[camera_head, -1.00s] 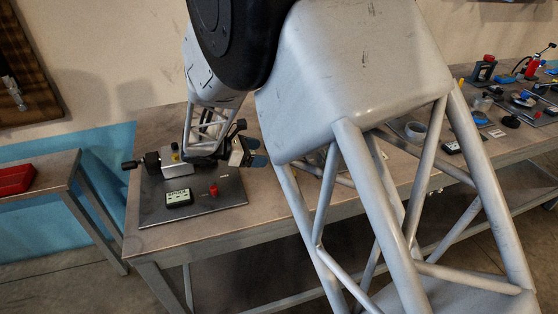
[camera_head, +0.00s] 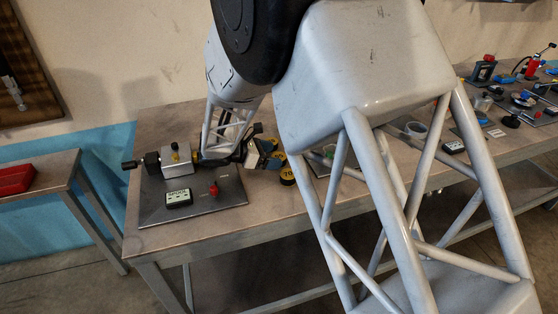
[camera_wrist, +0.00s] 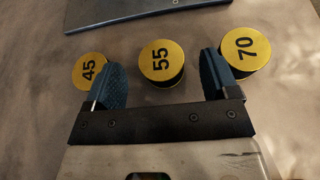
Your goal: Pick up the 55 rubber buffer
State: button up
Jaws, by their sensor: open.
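The 55 rubber buffer (camera_wrist: 162,63) is a short black cylinder with a yellow top marked 55. In the wrist view it stands upright on the table, beyond and between the fingertips of my gripper (camera_wrist: 161,82). My gripper is open and empty, with a blue ribbed finger on each side and clear space around the buffer. In the head view my gripper (camera_head: 266,155) is low over the table, right of the clamp fixture.
The 45 buffer (camera_wrist: 90,70) stands close by the left finger, and the 70 buffer (camera_wrist: 244,48) close by the right finger. A dark plate edge (camera_wrist: 135,10) lies beyond them. In the head view a plate with a clamp fixture (camera_head: 176,165) stands to the left.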

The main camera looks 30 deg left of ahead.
jog(key=shift+x, duration=1.35)
jog(key=shift+f, duration=0.1)
jog(key=c, duration=1)
jog(key=shift+c, duration=0.2)
notch_tip(320, 180, up, 2)
jog(key=shift+s+d+r, duration=0.15)
jog(key=shift+s+r, duration=0.05)
jog(key=shift+r, duration=0.7)
jog(key=s+d, duration=0.3)
jog(key=s, duration=0.1)
jog(key=s+d+r, duration=0.1)
jog(key=s+d, duration=0.2)
jog(key=s, duration=0.1)
jog(key=s+d, duration=0.4)
jog(key=shift+r, duration=0.15)
